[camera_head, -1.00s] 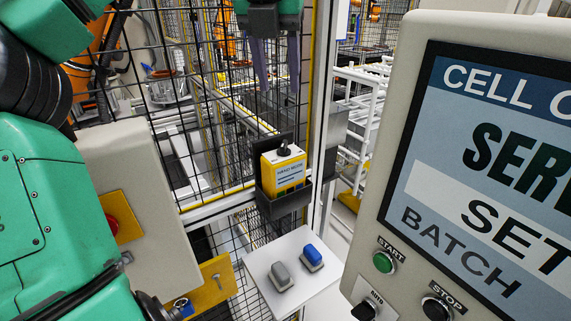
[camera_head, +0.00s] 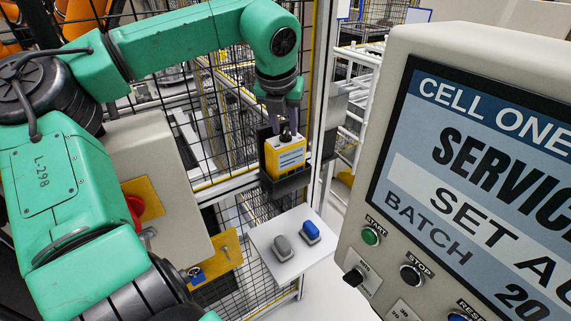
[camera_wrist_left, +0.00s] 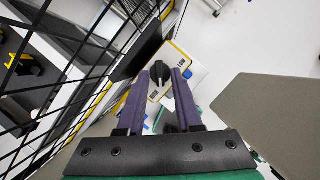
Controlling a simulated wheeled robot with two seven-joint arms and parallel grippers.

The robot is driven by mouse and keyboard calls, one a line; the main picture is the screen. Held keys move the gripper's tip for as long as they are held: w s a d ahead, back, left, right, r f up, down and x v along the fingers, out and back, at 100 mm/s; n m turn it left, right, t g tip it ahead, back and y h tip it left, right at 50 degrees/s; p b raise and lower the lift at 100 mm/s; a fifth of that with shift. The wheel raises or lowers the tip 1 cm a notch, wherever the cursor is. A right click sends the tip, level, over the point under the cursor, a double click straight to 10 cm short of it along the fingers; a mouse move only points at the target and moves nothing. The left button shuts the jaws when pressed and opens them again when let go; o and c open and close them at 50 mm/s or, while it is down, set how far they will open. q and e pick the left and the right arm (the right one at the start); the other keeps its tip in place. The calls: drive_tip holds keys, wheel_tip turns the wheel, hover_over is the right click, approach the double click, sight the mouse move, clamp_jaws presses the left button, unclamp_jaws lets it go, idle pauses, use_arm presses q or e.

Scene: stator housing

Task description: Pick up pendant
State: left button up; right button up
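The pendant (camera_head: 286,155) is a yellow box with a pale label and a black knob on top. It sits upright in a dark holder (camera_head: 287,186) on the mesh fence. My left gripper (camera_head: 284,128) is directly above it, fingers pointing down near the knob. In the left wrist view the purple fingers (camera_wrist_left: 160,72) are apart, with the black knob (camera_wrist_left: 159,74) between their tips and no clear contact. The pendant's pale and yellow body (camera_wrist_left: 187,79) shows beyond them, partly hidden. My right gripper is not in view.
A white shelf (camera_head: 270,268) below the holder carries a grey piece (camera_head: 283,246) and a blue piece (camera_head: 311,230). A large control panel (camera_head: 377,197) stands at right. A grey box (camera_head: 165,185) with a red button (camera_head: 135,205) is at left. Mesh fence runs behind.

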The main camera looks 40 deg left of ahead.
use_arm(q)
clamp_jaws()
drive_tip(key=shift+w+r, duration=0.1)
idle(1.1)
